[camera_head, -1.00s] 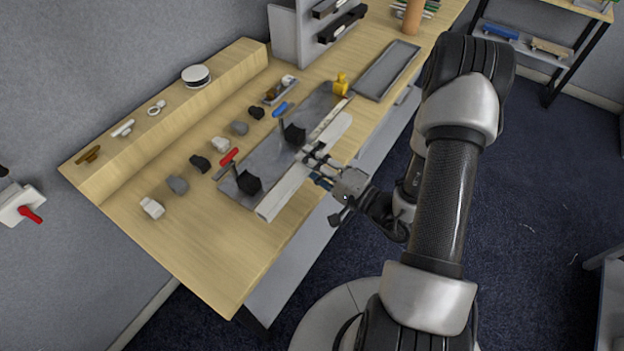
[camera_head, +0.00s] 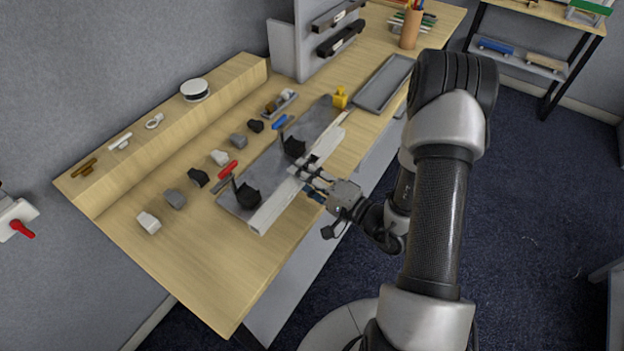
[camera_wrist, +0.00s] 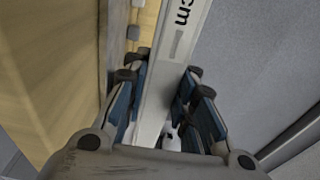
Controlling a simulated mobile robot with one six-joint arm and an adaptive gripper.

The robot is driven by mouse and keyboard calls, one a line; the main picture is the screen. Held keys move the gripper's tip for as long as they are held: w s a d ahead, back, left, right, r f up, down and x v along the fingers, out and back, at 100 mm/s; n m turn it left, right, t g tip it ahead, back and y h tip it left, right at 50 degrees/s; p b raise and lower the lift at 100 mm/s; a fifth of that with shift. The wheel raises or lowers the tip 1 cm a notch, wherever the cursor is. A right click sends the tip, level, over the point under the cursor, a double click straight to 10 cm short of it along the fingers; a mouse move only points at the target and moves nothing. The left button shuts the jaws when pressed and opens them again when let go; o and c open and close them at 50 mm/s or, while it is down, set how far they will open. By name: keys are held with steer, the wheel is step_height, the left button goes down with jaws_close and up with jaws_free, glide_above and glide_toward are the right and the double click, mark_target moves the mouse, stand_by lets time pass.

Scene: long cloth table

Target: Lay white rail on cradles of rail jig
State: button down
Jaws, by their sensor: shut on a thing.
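The white rail (camera_head: 271,212) is long and straight, and my gripper (camera_head: 312,172) is shut on it near its middle. In the wrist view the rail (camera_wrist: 174,65) runs between the blue-lined fingers of my gripper (camera_wrist: 165,95), with dark "cm" lettering on its face. The rail jig (camera_head: 268,169) is a grey plate with two black cradles, a near one (camera_head: 246,195) and a far one (camera_head: 293,147). The rail lies along the jig's front side, beside the cradles, in the head view. Whether it touches the plate cannot be told.
A red-handled tool (camera_head: 228,169) and a row of grey, white and black blocks (camera_head: 197,178) lie behind the jig. A yellow object (camera_head: 340,97) stands at its far end, near an empty grey tray (camera_head: 383,83). Bare wood (camera_head: 200,270) is free at the near end.

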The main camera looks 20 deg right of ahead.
steer(key=shift+s+a+b+x, duration=0.15)
steer(key=shift+b+x, duration=0.1)
steer(key=shift+x, duration=1.35)
steer(key=shift+a+b+x, duration=0.15)
steer(key=shift+b+x, duration=0.05)
steer(key=shift+x, duration=1.4)
steer(key=shift+s+a+b+x, duration=0.1)
steer(key=shift+b+x, duration=0.15)
steer(key=shift+x, duration=1.35)
steer(key=shift+b, duration=0.6)
steer(key=shift+f, duration=0.9)
steer(key=c, duration=1.2)
jaws_free()
steer(key=shift+c, duration=0.2)
